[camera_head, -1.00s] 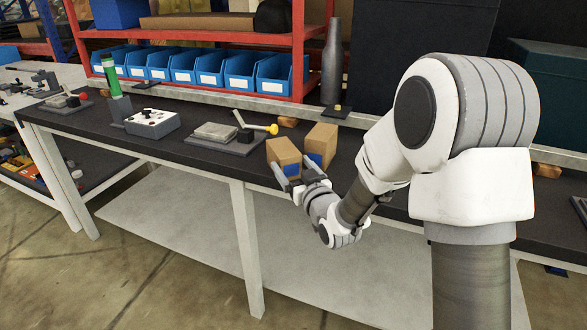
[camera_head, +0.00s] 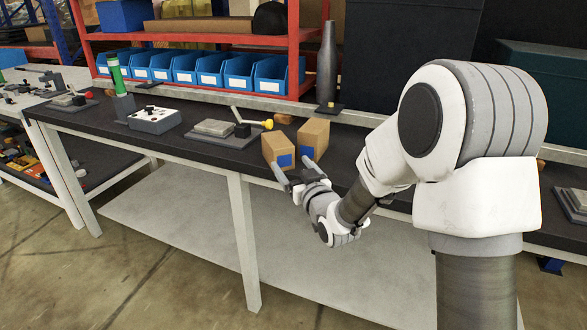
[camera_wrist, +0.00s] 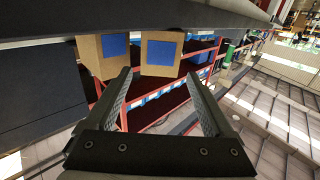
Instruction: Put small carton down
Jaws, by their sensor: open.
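Two brown cartons with blue labels stand side by side near the front edge of the black-topped bench (camera_head: 187,155). The small carton (camera_head: 277,149) is the left, lower one; the larger carton (camera_head: 313,137) stands just right of it. In the wrist view, which looks upside down, the small carton (camera_wrist: 160,57) is on the right and the larger carton (camera_wrist: 98,58) on the left. My gripper (camera_head: 294,170) is open and empty in front of the cartons. In the wrist view my gripper's fingertips (camera_wrist: 160,76) point at the small carton, with a gap between them.
A switch box (camera_head: 154,121), a grey fixture with a yellow knob (camera_head: 220,130) and a green-topped tower (camera_head: 116,78) stand left along the bench. Behind are blue bins (camera_head: 228,72) on a red rack and a dark grey bottle (camera_head: 327,65). Open floor lies in front.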

